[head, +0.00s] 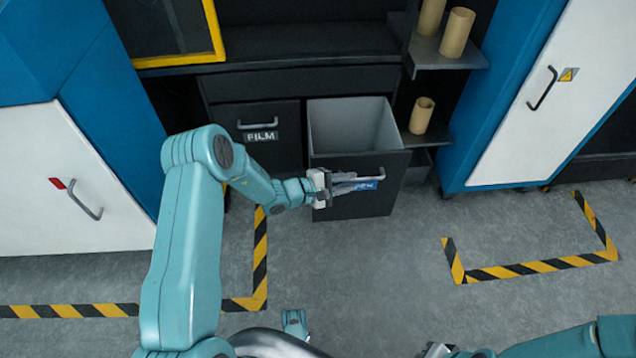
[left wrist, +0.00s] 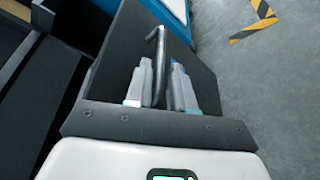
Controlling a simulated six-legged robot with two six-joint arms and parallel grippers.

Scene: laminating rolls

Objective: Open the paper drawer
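The drawer with the blue label (head: 365,185) stands pulled well out of the dark cabinet, its pale grey inside (head: 350,125) showing empty. The label is partly covered by my gripper, so I cannot read it fully. My left gripper (head: 345,184) is at the drawer's bar handle (head: 372,177). In the left wrist view the two fingers (left wrist: 161,88) lie close on either side of the handle (left wrist: 157,50), seemingly closed on it. My right gripper (head: 436,350) is at the bottom edge, partly cut off, and its fingers are not clear.
A shut drawer marked FILM (head: 262,136) is to the left. Shelves with brown rolls (head: 457,32) are at the right. White cabinet doors (head: 535,90) stand on both sides. Yellow-black tape (head: 540,266) marks the grey floor, which is clear in front of the drawer.

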